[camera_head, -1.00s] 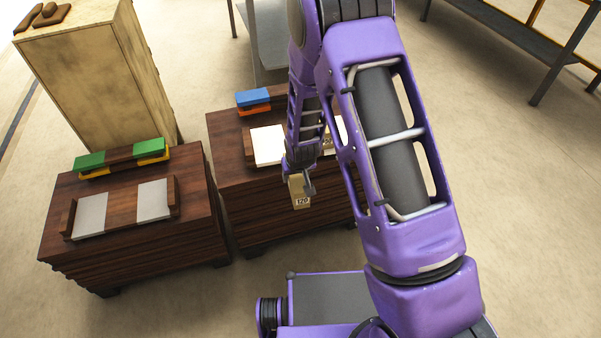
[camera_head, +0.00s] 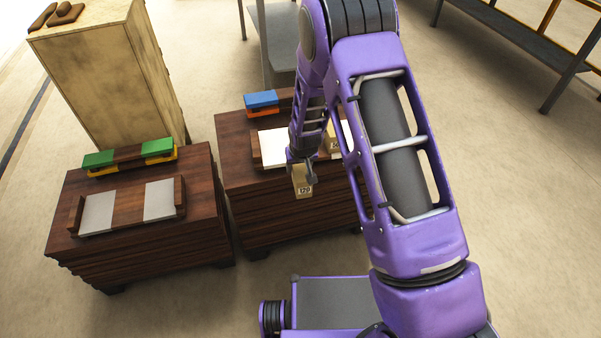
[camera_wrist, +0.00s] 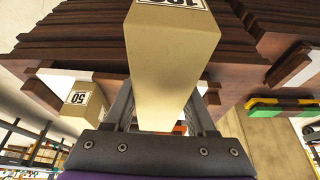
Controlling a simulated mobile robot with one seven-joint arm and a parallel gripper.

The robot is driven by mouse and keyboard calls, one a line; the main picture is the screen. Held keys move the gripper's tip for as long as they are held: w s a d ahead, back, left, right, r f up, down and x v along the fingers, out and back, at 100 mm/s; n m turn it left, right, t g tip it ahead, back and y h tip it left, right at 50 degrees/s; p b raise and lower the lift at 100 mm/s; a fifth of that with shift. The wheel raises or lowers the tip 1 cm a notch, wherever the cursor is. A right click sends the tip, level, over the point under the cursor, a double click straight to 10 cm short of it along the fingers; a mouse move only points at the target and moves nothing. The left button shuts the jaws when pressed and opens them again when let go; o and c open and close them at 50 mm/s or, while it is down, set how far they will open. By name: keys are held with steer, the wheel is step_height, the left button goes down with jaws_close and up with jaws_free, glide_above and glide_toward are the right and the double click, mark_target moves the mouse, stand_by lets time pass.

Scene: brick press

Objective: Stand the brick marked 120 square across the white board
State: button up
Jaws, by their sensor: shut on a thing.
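My gripper (camera_head: 304,174) is shut on the tan brick marked 120 (camera_head: 303,188), which hangs at the front edge of the right-hand table. In the wrist view the brick (camera_wrist: 168,65) fills the middle between the fingers, its label cut off by the top edge. A white board (camera_head: 273,148) lies on that table, left of and behind my gripper, with its top bare where visible. A second white patch (camera_head: 347,133) is mostly hidden by my arm. A tan brick (camera_head: 333,144), marked 50 in the wrist view (camera_wrist: 80,98), is there.
Blue (camera_head: 261,99) and orange (camera_head: 262,112) blocks sit at the back of the right-hand table. The left table (camera_head: 140,235) has two pale grey boards (camera_head: 97,212) and green blocks (camera_head: 98,159) on yellow ones. A tall wooden cabinet (camera_head: 105,85) stands behind it.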

steer(key=w, duration=0.4)
steer(key=w+a, duration=0.1)
steer(key=w, duration=0.3)
steer(key=w+a, duration=0.1)
steer(key=w, duration=0.3)
steer(key=shift+a, duration=0.15)
steer(key=shift+w+a+f, duration=0.1)
steer(key=shift+w+a, duration=0.15)
steer(key=shift+w, duration=1)
steer(key=shift+w+a, duration=0.25)
steer(key=shift+w, duration=1)
steer(key=shift+f, duration=0.75)
steer(key=o, duration=1.1)
steer(key=shift+o, duration=1.2)
steer(key=shift+s+f, duration=0.1)
steer(key=shift+f, duration=0.05)
